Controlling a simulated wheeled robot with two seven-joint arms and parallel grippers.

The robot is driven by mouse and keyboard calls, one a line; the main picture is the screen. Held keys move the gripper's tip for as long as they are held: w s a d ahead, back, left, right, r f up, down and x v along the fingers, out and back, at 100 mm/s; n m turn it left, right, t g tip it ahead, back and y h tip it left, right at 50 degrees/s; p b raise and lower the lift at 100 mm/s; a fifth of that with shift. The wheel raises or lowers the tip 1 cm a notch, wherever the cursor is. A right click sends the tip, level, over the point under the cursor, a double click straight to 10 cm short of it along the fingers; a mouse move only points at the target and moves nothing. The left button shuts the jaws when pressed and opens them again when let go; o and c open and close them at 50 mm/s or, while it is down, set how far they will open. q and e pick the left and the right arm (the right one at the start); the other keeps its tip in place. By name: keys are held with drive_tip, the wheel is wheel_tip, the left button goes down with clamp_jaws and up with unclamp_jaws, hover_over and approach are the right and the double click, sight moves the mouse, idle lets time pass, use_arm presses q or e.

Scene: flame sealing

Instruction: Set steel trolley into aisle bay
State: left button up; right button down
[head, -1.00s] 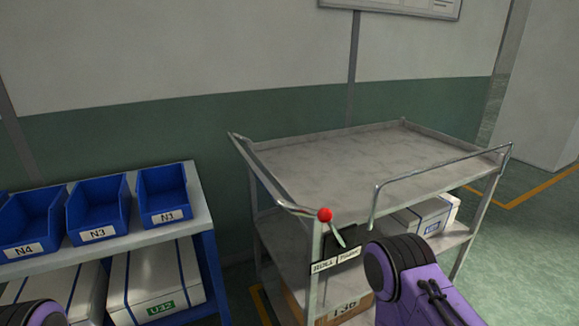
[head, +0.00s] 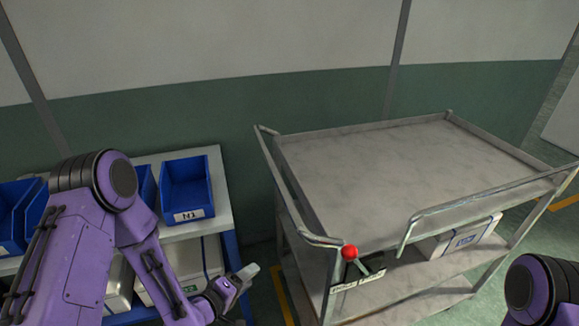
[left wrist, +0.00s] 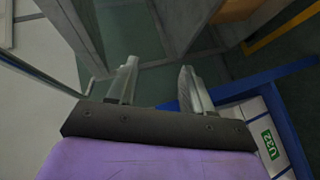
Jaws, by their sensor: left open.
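The steel trolley (head: 390,165) stands against the wall right of centre in the head view, with an empty top tray and bent tube handles at its near end. A red-knobbed lever (head: 350,253) and a label plate (head: 357,284) sit at its near left corner. My left gripper (head: 238,284) is just left of the trolley, low, open and empty. In the left wrist view its two fingers (left wrist: 157,85) are apart with nothing between them. My right arm shows only at the lower right edge; its gripper is out of view. Yellow floor tape (head: 283,292) shows beside the trolley.
A blue-framed shelf (head: 222,188) stands at the left with blue bins, one marked N1 (head: 187,189). White boxes sit on its lower level, one marked U32 (left wrist: 271,145). A white box (head: 468,238) lies on the trolley's middle shelf. The gap between shelf and trolley is narrow.

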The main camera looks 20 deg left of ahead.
sight(282, 190)
use_arm(q)
drive_tip(key=w+d+r+t+h+p, duration=0.1)
drive_tip(key=w+r+t+h+p, duration=0.15)
drive_tip(key=r, duration=0.75)
drive_tip(key=w+r+t+h+p, duration=0.15)
drive_tip(key=r+h, duration=0.25)
drive_tip(key=r, duration=0.5)
drive_tip(key=shift+n, duration=0.3)
drive_tip(key=p+x, duration=0.2)
drive_tip(key=x, duration=0.8)
drive_tip(key=shift+f, duration=0.1)
drive_tip(key=shift+w+d, duration=0.2)
drive_tip(key=shift+w, duration=0.15)
use_arm(e)
wheel_tip(282, 190, up, 9)
drive_tip(key=shift+f, duration=0.15)
use_arm(q)
clamp_jaws()
use_arm(e)
drive_tip(key=shift+d, duration=0.1)
